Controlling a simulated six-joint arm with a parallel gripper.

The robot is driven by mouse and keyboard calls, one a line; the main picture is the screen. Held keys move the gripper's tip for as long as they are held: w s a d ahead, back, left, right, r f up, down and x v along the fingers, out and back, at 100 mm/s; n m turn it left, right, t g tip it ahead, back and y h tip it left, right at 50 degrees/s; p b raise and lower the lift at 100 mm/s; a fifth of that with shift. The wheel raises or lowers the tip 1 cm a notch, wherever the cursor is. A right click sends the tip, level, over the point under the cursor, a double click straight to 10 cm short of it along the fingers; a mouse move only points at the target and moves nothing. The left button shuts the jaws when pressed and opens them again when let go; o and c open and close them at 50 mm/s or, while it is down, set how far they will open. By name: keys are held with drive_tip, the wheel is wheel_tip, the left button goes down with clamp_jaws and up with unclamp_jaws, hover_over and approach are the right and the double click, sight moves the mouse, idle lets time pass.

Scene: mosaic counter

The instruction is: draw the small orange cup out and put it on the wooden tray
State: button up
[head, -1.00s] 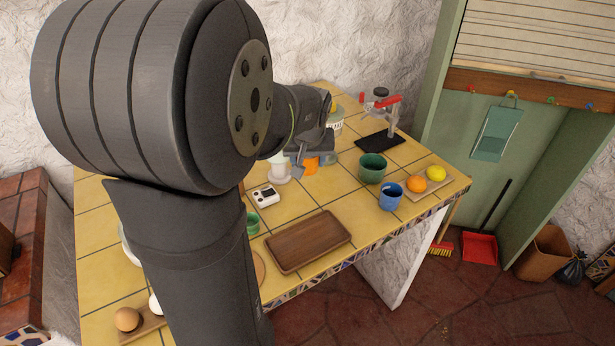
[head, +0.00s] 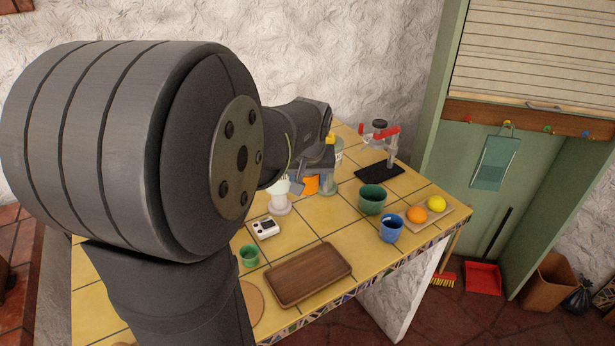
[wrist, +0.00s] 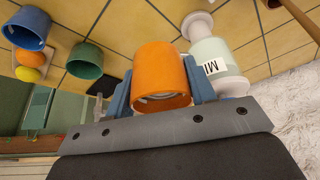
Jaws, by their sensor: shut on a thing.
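The small orange cup (wrist: 162,75) is between the blue fingers of my gripper (wrist: 160,85) in the wrist view, and the gripper is shut on it. In the head view only a small part of the orange cup (head: 311,184) shows beside my gripper (head: 319,174), and my arm hides much around it. I cannot tell how high the cup is above the counter. The wooden tray (head: 308,273) lies empty on the tiled counter, nearer the front edge than the cup.
A pale labelled bottle (wrist: 215,60) is close beside the cup in the wrist view. A white device (head: 265,227) and a small green cup (head: 249,255) are left of the tray. A green cup (head: 372,199), blue cup (head: 391,228) and fruit board (head: 448,212) are at right.

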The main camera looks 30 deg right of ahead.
drive_tip(key=shift+s+a+f+x, duration=0.1)
drive_tip(key=shift+s+x, duration=0.05)
drive_tip(key=shift+x, duration=1.3)
drive_tip(key=shift+s+a+f+x, duration=0.1)
drive_tip(key=shift+s+x, duration=0.05)
drive_tip(key=shift+x, duration=1.3)
drive_tip(key=shift+s+a+x, duration=0.1)
drive_tip(key=shift+s+x, duration=0.05)
drive_tip(key=shift+x, duration=1.25)
drive_tip(key=shift+w+d+f, duration=0.15)
drive_tip(key=shift+f, duration=0.45)
clamp_jaws()
drive_tip(key=shift+f, duration=0.15)
drive_tip(key=shift+x, duration=2.25)
drive_tip(key=shift+s, duration=0.3)
